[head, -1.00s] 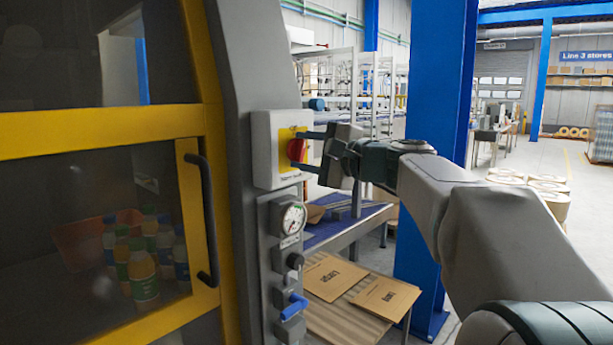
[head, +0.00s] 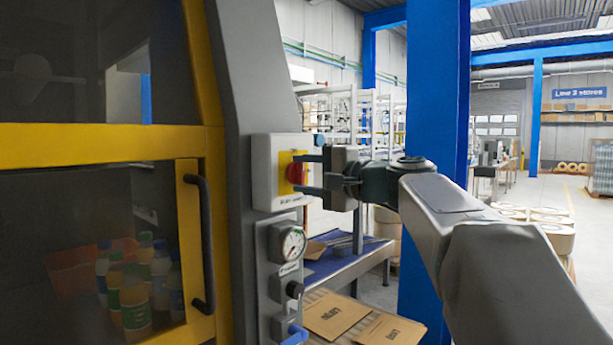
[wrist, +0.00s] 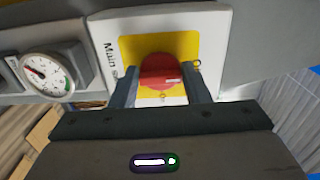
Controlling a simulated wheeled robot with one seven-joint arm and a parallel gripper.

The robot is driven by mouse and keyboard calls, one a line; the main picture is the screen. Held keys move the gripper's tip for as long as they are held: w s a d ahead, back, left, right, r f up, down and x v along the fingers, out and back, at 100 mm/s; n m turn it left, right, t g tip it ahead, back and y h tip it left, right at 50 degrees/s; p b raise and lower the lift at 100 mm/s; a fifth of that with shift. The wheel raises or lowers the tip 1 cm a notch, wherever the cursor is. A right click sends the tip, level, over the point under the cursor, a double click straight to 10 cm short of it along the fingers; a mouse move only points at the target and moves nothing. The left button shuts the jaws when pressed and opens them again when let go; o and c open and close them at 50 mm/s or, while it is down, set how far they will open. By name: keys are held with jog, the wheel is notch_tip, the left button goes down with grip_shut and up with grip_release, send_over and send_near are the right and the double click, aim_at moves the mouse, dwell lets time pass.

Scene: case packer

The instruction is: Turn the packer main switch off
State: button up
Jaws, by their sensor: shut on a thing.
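The main switch is a red rotary knob (head: 297,173) on a yellow plate (head: 286,183), set in a pale box (head: 264,175) on the machine's grey post. In the wrist view the red knob (wrist: 160,71) sits between the two fingers, with part of the "Main" lettering readable on the box. My gripper (head: 309,174) reaches in from the right, one finger above the knob and one below it. It is shut on the knob. In the wrist view the fingers (wrist: 163,88) flank the knob on its left and right. The knob's far side is hidden.
Below the box are a pressure gauge (head: 289,243), a black knob (head: 294,289) and a blue valve handle (head: 295,334). A yellow-framed door with a black handle (head: 201,240) is at left, bottles behind it. A blue pillar (head: 436,130) stands behind my arm.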

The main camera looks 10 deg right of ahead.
jog(key=o, duration=0.9)
jog(key=shift+o, duration=0.2)
jog(key=v, duration=1.3)
jog(key=shift+s+d, duration=0.25)
jog(key=shift+s, duration=0.1)
jog(key=shift+a, duration=0.1)
jog(key=s+a+f+n+g+h+p, duration=0.1)
jog(key=a+f+n+g+h+p, duration=0.1)
jog(key=a+f+g+p, duration=0.45)
jog(key=s+a+f+n+g+h+p, duration=0.1)
jog(key=s+f+n+g+h+p, duration=0.4)
jog(key=s+f+p, duration=0.8)
notch_tip(320, 180, down, 3)
jog(key=s+n+h, duration=0.2)
jog(key=n+h, duration=0.1)
jog(key=shift+r+h, duration=0.15)
jog(key=shift+h, duration=0.15)
